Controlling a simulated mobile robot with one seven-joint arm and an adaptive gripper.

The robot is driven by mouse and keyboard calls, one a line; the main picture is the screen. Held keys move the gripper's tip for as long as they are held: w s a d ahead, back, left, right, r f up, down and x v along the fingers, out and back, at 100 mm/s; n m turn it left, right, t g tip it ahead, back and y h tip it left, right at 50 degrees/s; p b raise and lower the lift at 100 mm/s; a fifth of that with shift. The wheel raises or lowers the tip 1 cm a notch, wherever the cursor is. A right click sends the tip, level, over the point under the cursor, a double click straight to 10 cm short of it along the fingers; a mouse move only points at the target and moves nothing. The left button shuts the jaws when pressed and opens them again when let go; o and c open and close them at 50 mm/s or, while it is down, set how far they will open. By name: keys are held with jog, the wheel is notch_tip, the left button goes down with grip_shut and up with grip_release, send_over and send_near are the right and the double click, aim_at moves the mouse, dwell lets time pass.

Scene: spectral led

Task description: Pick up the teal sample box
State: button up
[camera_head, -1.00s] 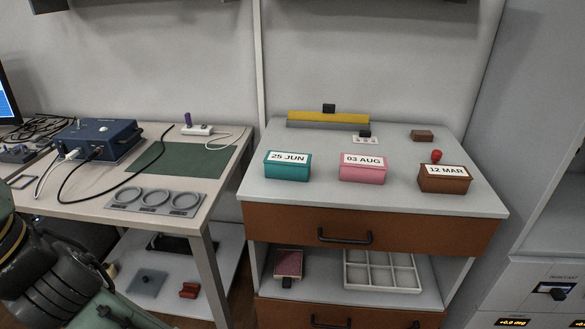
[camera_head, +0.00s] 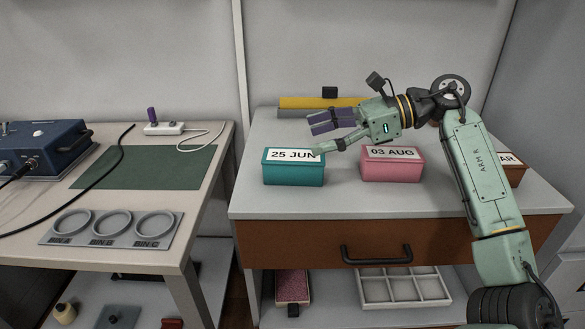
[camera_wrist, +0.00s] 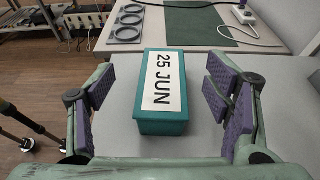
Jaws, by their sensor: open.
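The teal sample box (camera_head: 293,171) sits upright on the grey cabinet top, with a white "25 JUN" label on its lid. It also shows in the wrist view (camera_wrist: 163,95), lying between my two purple-padded fingers. My gripper (camera_head: 318,135) is open and empty. In the head view its fingers are by the right end of the box, and one fingertip overlaps the label's right edge. In the wrist view gaps show on both sides of the box, so neither pad touches it. I cannot tell the exact height of the fingers above the cabinet top.
A pink box (camera_head: 391,166) labelled "03 AUG" stands right of the teal one. A brown box (camera_head: 513,174) is partly hidden by my arm. A yellow bar (camera_head: 290,102) lies at the back. A workbench with a three-ring plate (camera_head: 112,229) stands left, across a gap.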

aim_at(297, 155)
jog(key=d, duration=0.1)
jog(key=d+f, duration=0.1)
jog(key=d, duration=0.1)
jog(key=shift+f+t+h, duration=0.15)
jog(key=shift+t+h, duration=0.15)
jog(key=shift+h, duration=0.1)
jog(key=shift+d+f, duration=0.2)
jog(key=shift+f, duration=0.1)
jog(key=p+x, duration=0.1)
jog(key=x, duration=0.9)
jog(key=shift+a, duration=0.1)
jog(key=shift+c, duration=0.2)
jog(key=c, duration=1.4)
jog(key=shift+r, duration=0.1)
